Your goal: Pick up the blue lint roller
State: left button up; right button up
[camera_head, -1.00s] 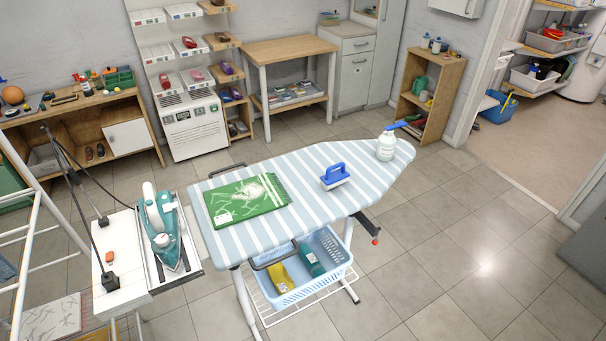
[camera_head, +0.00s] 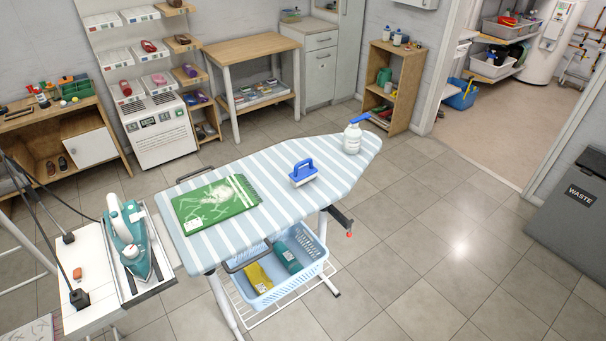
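A striped ironing board (camera_head: 240,228) stands in the middle of the view. On it is a blue-handled item with a white base (camera_head: 303,174); I cannot tell for sure whether it is the blue lint roller. Near the board's right tip stands a white bottle (camera_head: 352,140) with a blue part (camera_head: 361,118) at its top. A folded green cloth with a white print (camera_head: 215,202) lies on the left half of the board. Neither of my grippers shows in this view.
A teal iron (camera_head: 128,240) rests on the stand left of the board. A light-blue basket (camera_head: 312,270) sits on the rack beneath. A grey waste bin (camera_head: 578,215) stands at right. The tiled floor (camera_head: 430,255) right of the board is clear.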

aim_at(302, 175)
jog(key=i+l, duration=0.3)
jog(key=i+l+u, duration=0.35)
jog(key=l, duration=0.2)
jog(key=i+l+u, duration=0.2)
jog(key=l, duration=0.15)
jog(key=u, duration=1.1)
jog(key=k+j, duration=0.05)
jog(key=j, duration=0.05)
